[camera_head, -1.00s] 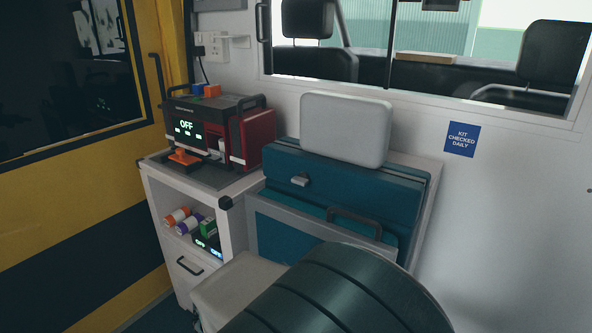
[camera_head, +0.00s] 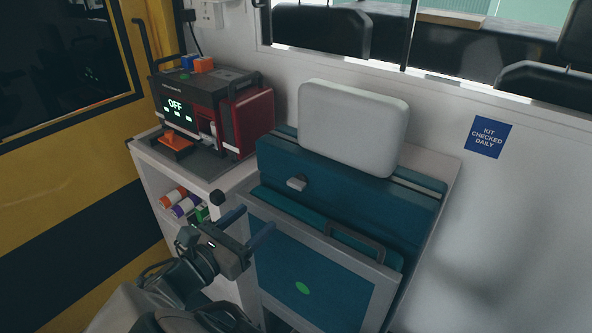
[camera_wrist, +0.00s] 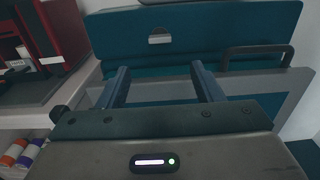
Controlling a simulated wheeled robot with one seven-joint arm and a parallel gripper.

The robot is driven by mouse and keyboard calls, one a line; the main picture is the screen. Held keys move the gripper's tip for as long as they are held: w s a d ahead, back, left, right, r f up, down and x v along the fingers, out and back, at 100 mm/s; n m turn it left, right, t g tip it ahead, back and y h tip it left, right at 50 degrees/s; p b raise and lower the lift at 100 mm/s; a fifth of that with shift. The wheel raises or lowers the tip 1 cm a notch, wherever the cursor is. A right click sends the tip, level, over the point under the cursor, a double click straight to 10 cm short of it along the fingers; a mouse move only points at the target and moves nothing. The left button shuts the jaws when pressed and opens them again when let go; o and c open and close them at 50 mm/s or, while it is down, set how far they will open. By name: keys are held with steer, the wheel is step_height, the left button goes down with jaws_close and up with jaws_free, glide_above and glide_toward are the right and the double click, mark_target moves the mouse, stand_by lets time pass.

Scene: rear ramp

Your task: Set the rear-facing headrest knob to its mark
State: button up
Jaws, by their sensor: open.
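The pale grey headrest (camera_head: 352,128) stands above the teal folded seat back (camera_head: 345,185). The small grey knob (camera_head: 296,183) sits on the seat back's upper left face; it also shows in the wrist view (camera_wrist: 159,39), where it looks like a flat tab with a lighter lower edge. I cannot make out a mark beside it. My gripper (camera_head: 250,222) is open and empty, below and left of the knob and apart from it. In the wrist view my two fingers (camera_wrist: 160,72) point toward the seat back, with the knob beyond, between their directions.
A white cabinet (camera_head: 150,185) at left bears a red and black device (camera_head: 215,110) reading OFF, with an orange piece (camera_head: 175,140). A blue sign (camera_head: 487,137) hangs right.

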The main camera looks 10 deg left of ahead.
mark_target(293, 185)
steer(key=x, duration=1.3)
steer(key=shift+w+b, duration=0.25)
steer(key=shift+b, duration=0.1)
steer(key=c, duration=1)
